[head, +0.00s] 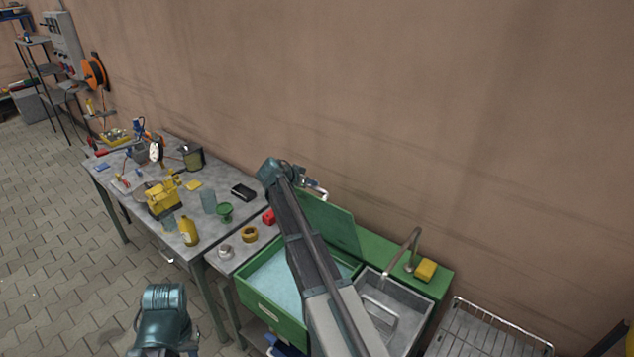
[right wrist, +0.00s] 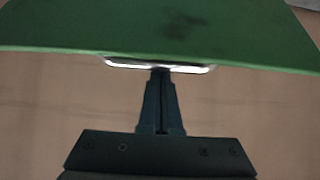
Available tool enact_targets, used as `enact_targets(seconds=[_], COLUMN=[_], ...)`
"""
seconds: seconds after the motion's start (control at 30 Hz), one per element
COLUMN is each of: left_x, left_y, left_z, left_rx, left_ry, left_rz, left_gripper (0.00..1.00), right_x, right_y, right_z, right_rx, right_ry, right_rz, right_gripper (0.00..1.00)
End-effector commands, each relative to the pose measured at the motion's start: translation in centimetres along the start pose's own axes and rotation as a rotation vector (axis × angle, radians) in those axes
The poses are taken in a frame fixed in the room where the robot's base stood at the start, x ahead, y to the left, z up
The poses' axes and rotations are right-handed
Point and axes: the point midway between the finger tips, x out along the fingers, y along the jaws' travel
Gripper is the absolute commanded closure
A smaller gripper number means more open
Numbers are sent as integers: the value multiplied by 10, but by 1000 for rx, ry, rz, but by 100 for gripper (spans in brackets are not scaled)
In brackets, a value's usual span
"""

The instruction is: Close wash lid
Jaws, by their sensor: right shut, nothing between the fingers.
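The green wash lid (head: 332,226) stands raised and tilted at the back of the green wash tub (head: 273,318), which holds pale blue liquid. In the right wrist view the lid (right wrist: 170,28) fills the top, with a bright metal handle (right wrist: 120,63) along its edge. My right gripper (right wrist: 161,72) is shut and empty, its fingertips at the middle of that handle; whether they touch it I cannot tell. In the head view my right arm crosses in front of the tub and hides part of it and of the lid.
A metal sink (head: 415,302) with a tap (head: 404,250) and a yellow sponge (head: 426,269) adjoin the tub. A wire rack (head: 490,332) stands at right. The wall is close behind.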

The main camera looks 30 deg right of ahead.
Motion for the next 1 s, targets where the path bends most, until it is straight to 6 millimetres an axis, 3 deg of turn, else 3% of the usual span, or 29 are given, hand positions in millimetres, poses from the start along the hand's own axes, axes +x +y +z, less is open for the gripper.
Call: enact_targets(seconds=[0.03, 0.5, 1.0], left_x=[17, 114, 224], left_y=[2, 11, 21], left_z=[-1, -7, -13], left_rx=[2, 6, 5], left_ry=[0, 0, 0], left_rz=[0, -2, -1], left_gripper=[67, 67, 67], right_x=[-4, -50, -72], right_y=[2, 2, 3], right_z=[19, 109, 197], right_rx=[-2, -1, 3], right_ry=[25, 300, 547], right_rz=[-4, -8, -10], right_gripper=[100, 100, 100])
